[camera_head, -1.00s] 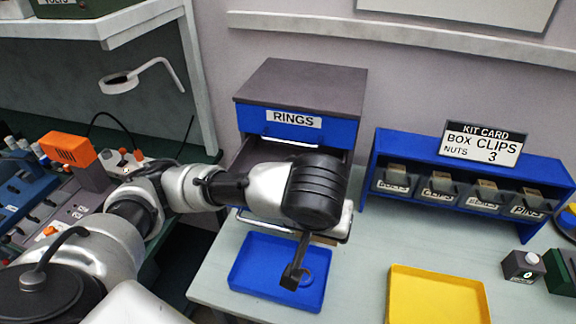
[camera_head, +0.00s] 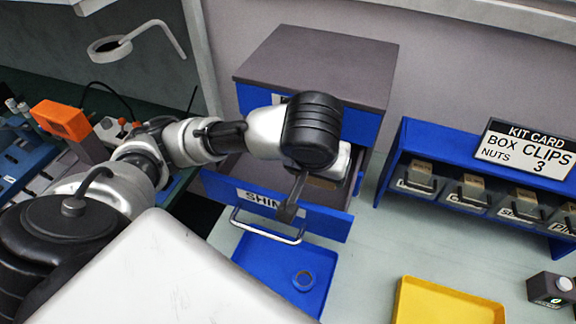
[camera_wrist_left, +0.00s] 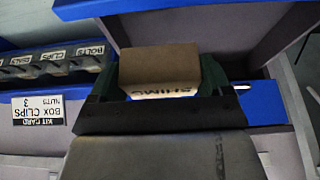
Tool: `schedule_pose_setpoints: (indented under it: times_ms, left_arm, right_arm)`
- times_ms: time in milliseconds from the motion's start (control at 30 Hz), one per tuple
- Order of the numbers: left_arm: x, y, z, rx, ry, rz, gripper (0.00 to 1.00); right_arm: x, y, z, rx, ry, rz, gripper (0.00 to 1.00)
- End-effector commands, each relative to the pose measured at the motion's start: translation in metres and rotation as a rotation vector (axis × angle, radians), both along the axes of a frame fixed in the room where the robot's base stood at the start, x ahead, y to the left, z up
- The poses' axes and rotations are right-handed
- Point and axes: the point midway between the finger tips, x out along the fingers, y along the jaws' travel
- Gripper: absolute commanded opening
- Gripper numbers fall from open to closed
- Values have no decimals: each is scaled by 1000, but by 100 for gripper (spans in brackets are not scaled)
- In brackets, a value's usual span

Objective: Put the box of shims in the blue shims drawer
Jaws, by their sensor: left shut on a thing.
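The box of shims (camera_wrist_left: 160,68) is a brown box with an upside-down SHIMS label in the left wrist view. My left gripper (camera_wrist_left: 160,80) is shut on it, one dark finger on each side. I cannot tell how far the box is above the drawer floor. My right gripper is not in view.
The closed blue rings drawer (camera_head: 362,126) is above, under the cabinet's grey top (camera_head: 315,55). A yellow tray (camera_head: 440,305) and a blue bin rack (camera_head: 395,165) are to the right.

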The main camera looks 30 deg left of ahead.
Motion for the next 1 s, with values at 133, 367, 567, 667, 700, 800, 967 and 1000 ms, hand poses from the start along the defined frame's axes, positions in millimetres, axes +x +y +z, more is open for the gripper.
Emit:
schedule_pose_setpoints:
  times_ms: [133,367,567,667,700,800,967,1000]
  left_arm:
    - [1,29,-24,1,3,5,54]
    - [5,68,-40,4,2,3,54]
    - [6,75,-52,3,2,-1,54]
    - [5,75,-68,4,4,-1,54]
    - [5,75,-73,3,4,-1,54]
    - [5,75,-83,2,2,-1,54]
    - [6,75,-85,1,-2,-1,54]
    - [6,74,-85,1,-2,-1,54]
  right_arm:
    - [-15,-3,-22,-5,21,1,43]
    - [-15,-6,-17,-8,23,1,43]
    - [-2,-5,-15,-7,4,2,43]
    - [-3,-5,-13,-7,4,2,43]
    - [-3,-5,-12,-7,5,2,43]
    - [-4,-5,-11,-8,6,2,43]
    - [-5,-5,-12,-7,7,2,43]
    - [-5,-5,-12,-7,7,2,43]
